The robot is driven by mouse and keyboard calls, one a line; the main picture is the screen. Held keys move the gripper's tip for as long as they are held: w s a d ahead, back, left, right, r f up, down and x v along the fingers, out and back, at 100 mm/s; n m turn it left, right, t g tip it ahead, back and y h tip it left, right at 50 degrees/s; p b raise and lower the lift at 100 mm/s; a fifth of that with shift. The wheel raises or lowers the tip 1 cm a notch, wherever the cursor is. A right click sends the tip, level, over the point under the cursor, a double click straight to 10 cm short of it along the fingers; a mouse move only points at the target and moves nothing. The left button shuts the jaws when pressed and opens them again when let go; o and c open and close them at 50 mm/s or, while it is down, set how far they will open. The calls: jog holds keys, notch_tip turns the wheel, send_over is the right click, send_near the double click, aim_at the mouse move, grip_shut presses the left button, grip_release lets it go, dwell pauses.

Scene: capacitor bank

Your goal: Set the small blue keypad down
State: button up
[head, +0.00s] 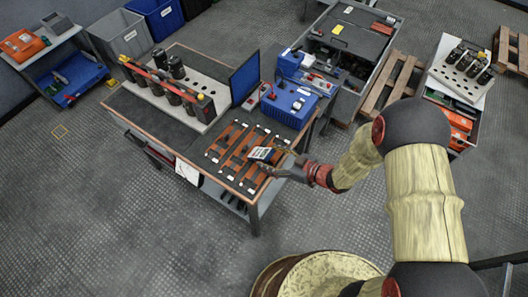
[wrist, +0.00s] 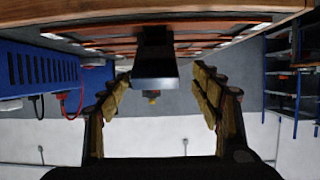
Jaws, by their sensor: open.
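The small blue keypad (head: 260,154) lies on the copper bars at the front right of the workbench, its pale face up in the head view. In the wrist view, which looks upside down, it is a dark block (wrist: 156,66) between my fingers, against the bar rack. My gripper (head: 279,164) is at the keypad's right side, low over the bench edge. In the wrist view my gripper (wrist: 161,76) is open, with a gap on both sides of the keypad. The exact contact under the keypad is hidden.
A blue power unit (head: 290,104) and a dark monitor (head: 244,78) stand behind the copper bars (head: 234,150). A pale rack with black capacitors (head: 177,68) is at the bench's back left. A grey cart (head: 345,40) stands behind.

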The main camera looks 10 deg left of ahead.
jog(key=shift+v, duration=1)
jog(key=w+d+r+m+t+h, duration=0.2)
jog(key=w+d+r+t+h, duration=0.15)
jog(key=w+d+r, duration=0.55)
jog(key=w+d+r+m+t+h, duration=0.1)
jog(key=w+d+r+m+h, duration=0.25)
jog(key=d+r+h, duration=0.6)
jog(key=s+d+r+m, duration=0.4)
jog(key=s+d+r, duration=0.3)
jog(key=r, duration=0.4)
jog(key=s+r+m+g, duration=0.1)
jog(key=s+r, duration=0.1)
jog(key=s, duration=0.5)
jog(key=s+r+m+g, duration=0.1)
jog(key=s+r+m, duration=0.1)
jog(key=s, duration=0.6)
jog(key=shift+d+r+g, duration=0.35)
jog(key=shift+d+r, duration=0.05)
jog(key=shift+r, duration=0.1)
jog(key=shift+o, duration=0.6)
jog(key=s+a+g, duration=0.1)
jog(key=s+a, duration=0.1)
jog(key=s, duration=0.5)
jog(key=shift+s+r+m, duration=0.25)
jog(key=shift+s+m, duration=0.15)
jog(key=shift+m, duration=0.05)
jog(key=shift+s+a+y, duration=0.1)
jog(key=shift+s+y, duration=0.15)
jog(key=shift+y, duration=0.05)
jog(key=shift+c, duration=0.4)
